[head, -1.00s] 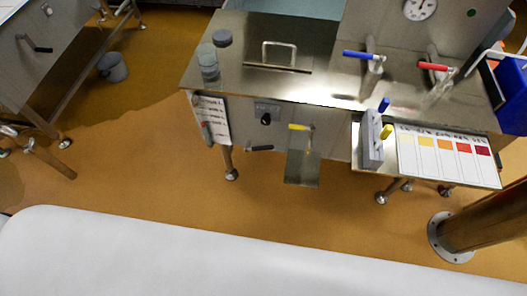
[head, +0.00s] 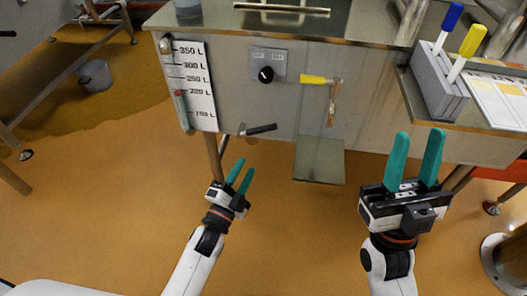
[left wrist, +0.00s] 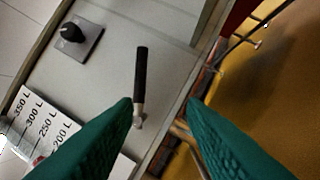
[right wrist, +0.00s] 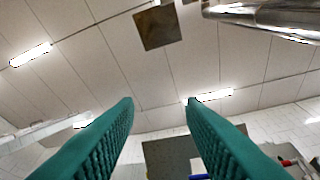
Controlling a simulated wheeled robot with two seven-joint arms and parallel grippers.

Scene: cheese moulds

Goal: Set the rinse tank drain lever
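A lever with a black handle (head: 262,129) sits low on the front of the steel tank (head: 225,70). Its handle points right and slightly up in the head view. In the left wrist view the black handle (left wrist: 141,74) stands ahead of and between the fingertips, with its metal pivot end nearer to them. My left gripper (head: 242,169) is open and empty, below the lever and apart from it. My right gripper (head: 419,136) is open and empty, in front of the tank's right side.
A black knob (head: 266,74) and a litre scale (head: 195,85) are on the tank front. A small steel shelf (head: 319,160) juts out below the yellow lever. A grey holder (head: 437,90) with blue and yellow handles stands at the right. A grey bucket (head: 95,75) is on the floor.

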